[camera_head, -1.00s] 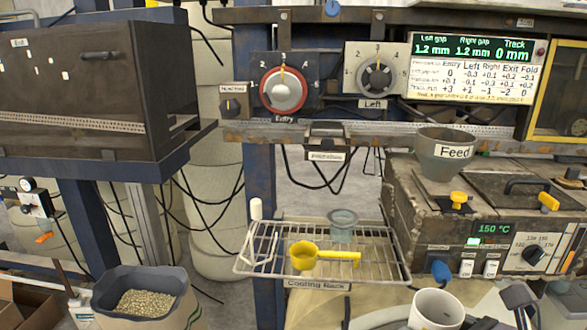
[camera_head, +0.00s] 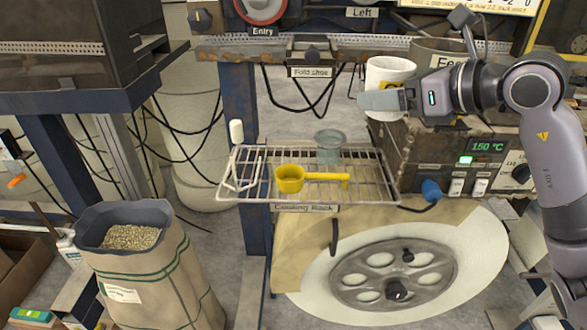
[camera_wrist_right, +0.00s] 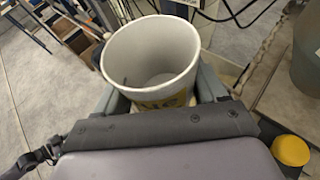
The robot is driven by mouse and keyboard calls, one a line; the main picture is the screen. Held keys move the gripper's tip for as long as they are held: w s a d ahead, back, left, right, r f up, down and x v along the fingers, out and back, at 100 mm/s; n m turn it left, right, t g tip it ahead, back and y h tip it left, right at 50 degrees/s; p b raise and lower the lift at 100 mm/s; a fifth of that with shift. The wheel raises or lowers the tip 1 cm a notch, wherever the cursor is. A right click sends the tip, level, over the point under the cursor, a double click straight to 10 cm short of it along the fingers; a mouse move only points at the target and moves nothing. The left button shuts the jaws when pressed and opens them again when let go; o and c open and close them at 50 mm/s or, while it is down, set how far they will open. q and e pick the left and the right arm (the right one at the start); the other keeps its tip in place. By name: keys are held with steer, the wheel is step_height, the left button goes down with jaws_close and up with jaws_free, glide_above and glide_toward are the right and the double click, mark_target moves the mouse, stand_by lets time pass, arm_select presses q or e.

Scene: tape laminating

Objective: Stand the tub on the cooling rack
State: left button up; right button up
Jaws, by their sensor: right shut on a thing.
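The white tub (camera_head: 388,72), with yellow marking, is held by my right gripper (camera_head: 384,99) above and to the right of the cooling rack (camera_head: 262,199). In the right wrist view the tub (camera_wrist_right: 150,50) is upright with its open mouth toward the camera, and the jaws of my right gripper (camera_wrist_right: 160,98) are on either side of it. Its inside looks empty. The wire rack carries a yellow scoop (camera_head: 290,180) with its handle to the right and a small grey-green cup (camera_head: 329,146) at the back. My left gripper does not show.
The Feed hopper (camera_head: 440,52) is partly hidden behind my right arm. A heater box with a blue knob (camera_head: 431,190) stands right of the rack. A sack of pellets (camera_head: 150,260) is at the lower left. The rack's right part has bare wires.

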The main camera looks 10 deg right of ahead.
mark_target(370, 190)
steer(key=shift+w+d+r, duration=0.2)
steer(key=shift+w+r, duration=0.1)
steer(key=shift+r, duration=0.3)
steer(key=shift+w+d+r, duration=0.2)
steer(key=shift+w+r, duration=0.05)
steer(key=shift+r, duration=0.35)
step_height(370, 190, down, 20)
steer(key=shift+r+b, duration=0.15)
steer(key=shift+b, duration=0.5)
steer(key=shift+f, duration=0.2)
steer(key=o, duration=0.8)
